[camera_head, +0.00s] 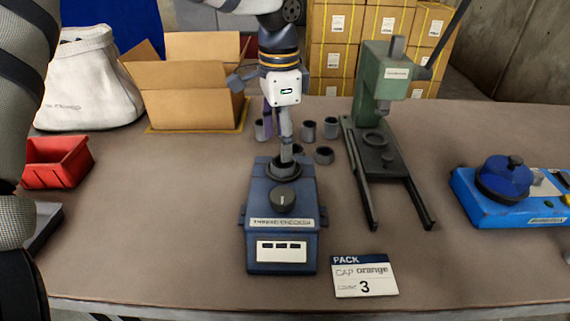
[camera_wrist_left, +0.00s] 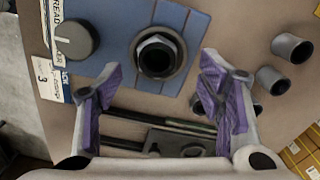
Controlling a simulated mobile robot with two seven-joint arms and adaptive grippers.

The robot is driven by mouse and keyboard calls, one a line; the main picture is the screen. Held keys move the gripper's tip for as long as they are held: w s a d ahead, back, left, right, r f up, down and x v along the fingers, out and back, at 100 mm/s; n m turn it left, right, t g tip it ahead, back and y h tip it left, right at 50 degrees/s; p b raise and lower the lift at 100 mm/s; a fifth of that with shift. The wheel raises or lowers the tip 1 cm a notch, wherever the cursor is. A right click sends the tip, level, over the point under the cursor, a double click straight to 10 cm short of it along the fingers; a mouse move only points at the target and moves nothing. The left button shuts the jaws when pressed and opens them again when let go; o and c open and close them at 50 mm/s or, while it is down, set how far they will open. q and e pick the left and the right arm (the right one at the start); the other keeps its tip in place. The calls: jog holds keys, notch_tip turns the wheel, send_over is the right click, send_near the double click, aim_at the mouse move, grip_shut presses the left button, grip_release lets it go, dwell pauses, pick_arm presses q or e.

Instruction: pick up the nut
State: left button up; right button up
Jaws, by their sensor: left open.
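The nut (camera_wrist_left: 157,54) is a metal hex piece sitting in the round dark socket of the blue thread checker (camera_head: 253,220). The checker also shows in the left wrist view (camera_wrist_left: 115,22). My left gripper (camera_head: 286,148) is above the socket, pointing down. In the left wrist view my left gripper (camera_wrist_left: 160,80) is open, with its purple-padded fingers apart on either side of the socket and nothing between the pads. In the head view the finger hides most of the nut. My right gripper is not in view.
Several grey cups (camera_head: 331,128) stand behind the checker. A green press (camera_head: 381,80) is to its right, a blue device (camera_head: 490,208) farther right. A card (camera_head: 364,276) lies in front. A red bin (camera_head: 58,163), cardboard box (camera_head: 190,105) and white bag (camera_head: 90,85) are left.

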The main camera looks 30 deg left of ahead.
aim_at(279, 169)
pick_arm(q)
jog(key=f, duration=0.4)
jog(key=shift+d+f, duration=0.25)
jog(key=shift+f, duration=0.05)
jog(key=c, duration=1.4)
jog(key=shift+r, duration=0.15)
